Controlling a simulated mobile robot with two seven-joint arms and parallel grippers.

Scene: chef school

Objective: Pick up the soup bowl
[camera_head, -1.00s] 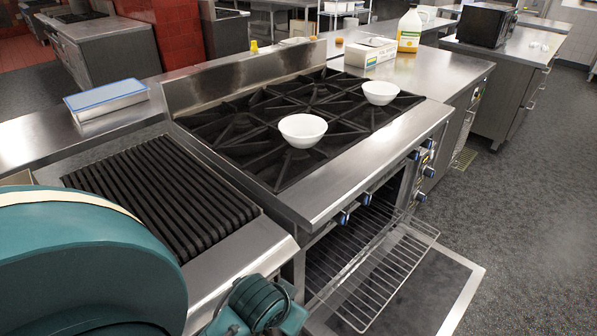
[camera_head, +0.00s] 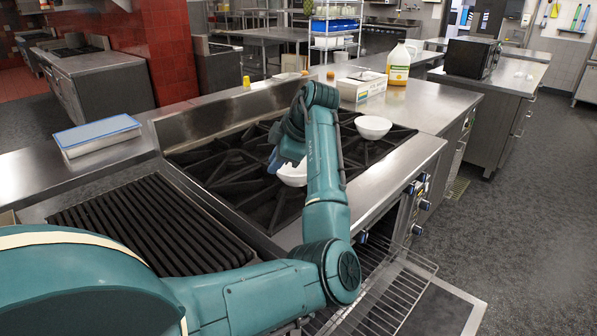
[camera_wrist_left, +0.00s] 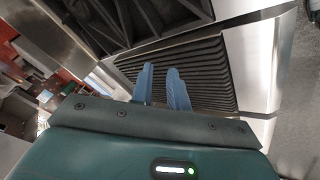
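Two white bowls sit on the black stove grates. The nearer bowl (camera_head: 292,177) is partly hidden behind my left arm. The farther bowl (camera_head: 373,127) stands in plain view at the right rear of the stove. I cannot tell which is the soup bowl. My left gripper (camera_head: 273,160) is over the stove beside the nearer bowl, mostly hidden by its own wrist; I cannot tell whether it touches the bowl. In the left wrist view its two blue fingers (camera_wrist_left: 162,84) stand a little apart with nothing between them, and no bowl shows there. My right gripper is out of view.
A ridged grill (camera_head: 140,225) lies left of the stove (camera_head: 225,190). A blue-topped box (camera_head: 98,135) is on the left counter. The oven rack (camera_head: 385,300) juts out in front.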

